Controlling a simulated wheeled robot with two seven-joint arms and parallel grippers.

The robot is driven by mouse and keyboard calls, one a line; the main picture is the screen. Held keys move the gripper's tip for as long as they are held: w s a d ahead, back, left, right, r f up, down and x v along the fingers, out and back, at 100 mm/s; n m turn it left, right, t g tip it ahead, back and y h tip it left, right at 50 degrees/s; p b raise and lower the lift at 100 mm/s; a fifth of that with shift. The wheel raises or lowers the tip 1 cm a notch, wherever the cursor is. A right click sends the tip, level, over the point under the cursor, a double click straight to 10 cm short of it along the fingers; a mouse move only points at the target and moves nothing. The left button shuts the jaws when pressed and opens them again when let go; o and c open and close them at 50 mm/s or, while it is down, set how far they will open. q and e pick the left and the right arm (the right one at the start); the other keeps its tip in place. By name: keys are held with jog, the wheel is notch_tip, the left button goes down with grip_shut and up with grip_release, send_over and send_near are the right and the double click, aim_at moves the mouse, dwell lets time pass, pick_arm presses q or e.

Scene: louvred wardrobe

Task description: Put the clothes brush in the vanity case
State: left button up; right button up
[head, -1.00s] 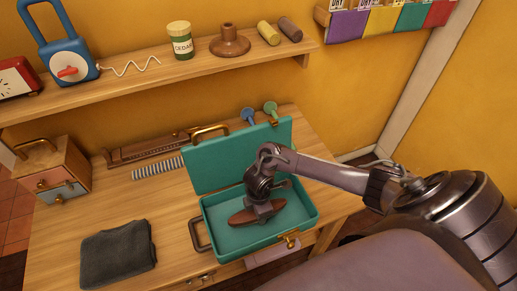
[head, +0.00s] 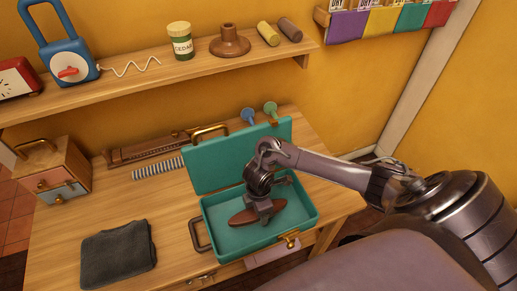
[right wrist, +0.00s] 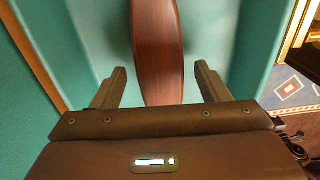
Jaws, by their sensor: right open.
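The vanity case (head: 226,240) is teal and stands open on the wooden table, its lid (head: 212,166) raised at the back. The clothes brush (head: 243,217) is a brown oval lying inside the case, partly hidden by my gripper. In the right wrist view the brush (right wrist: 157,45) shows its reddish-brown wooden back between my fingers. My right gripper (head: 262,214) is over the case just above the brush. In the right wrist view the right gripper (right wrist: 160,85) is open, with a gap on each side of the brush. My left gripper is not in view.
A dark folded cloth (head: 118,254) lies left of the case. A small drawer box (head: 50,172) and a striped strip (head: 158,169) are further back. A wooden shelf (head: 140,80) with several items runs above the table. Bare tabletop (head: 170,210) lies between cloth and case.

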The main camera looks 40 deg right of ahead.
notch_tip(320, 180, up, 10)
jog(key=p, duration=0.3)
jog(key=shift+s+f, duration=0.1)
dwell(0.4)
